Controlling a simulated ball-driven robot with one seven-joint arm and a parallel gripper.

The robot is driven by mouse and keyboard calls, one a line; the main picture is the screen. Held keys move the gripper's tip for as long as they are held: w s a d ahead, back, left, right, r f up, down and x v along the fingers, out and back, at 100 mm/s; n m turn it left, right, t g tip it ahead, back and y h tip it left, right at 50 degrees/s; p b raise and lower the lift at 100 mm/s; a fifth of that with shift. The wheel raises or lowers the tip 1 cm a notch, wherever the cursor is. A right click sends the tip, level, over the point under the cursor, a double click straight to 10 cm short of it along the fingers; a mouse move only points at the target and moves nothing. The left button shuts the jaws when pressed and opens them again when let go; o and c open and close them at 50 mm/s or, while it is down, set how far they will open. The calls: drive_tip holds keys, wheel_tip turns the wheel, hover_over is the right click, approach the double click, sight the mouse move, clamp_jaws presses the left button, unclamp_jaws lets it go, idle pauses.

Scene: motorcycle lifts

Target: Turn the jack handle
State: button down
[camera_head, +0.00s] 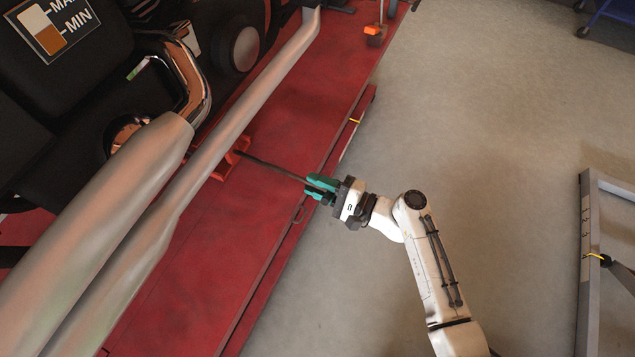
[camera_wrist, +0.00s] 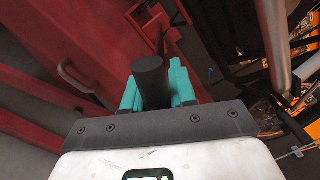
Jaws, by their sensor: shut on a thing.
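The jack handle (camera_head: 270,166) is a thin dark rod. It runs from a red jack part (camera_head: 231,158) under the motorcycle, out over the red lift platform, to my gripper (camera_head: 322,187). My gripper has teal fingers and is shut on the handle's outer end, above the platform's right side. In the wrist view the dark round handle (camera_wrist: 151,78) stands between the teal fingers of my gripper (camera_wrist: 155,88). The jack's body is mostly hidden behind the silver exhaust pipes.
The motorcycle's long silver exhaust pipes (camera_head: 110,215) lie left of the handle. The red lift platform (camera_head: 205,265) has a small loop handle (camera_head: 298,214) on its side edge. Open grey floor (camera_head: 480,110) lies to the right. A grey metal frame (camera_head: 587,260) stands at the far right.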

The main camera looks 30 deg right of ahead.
drive_tip(key=shift+w+r, duration=0.1)
drive_tip(key=shift+r, duration=0.1)
drive_tip(key=shift+c, duration=0.5)
unclamp_jaws()
drive_tip(key=shift+f, duration=0.15)
drive_tip(key=v, duration=1.1)
drive_tip(key=shift+p, duration=0.45)
drive_tip(key=shift+a, duration=0.1)
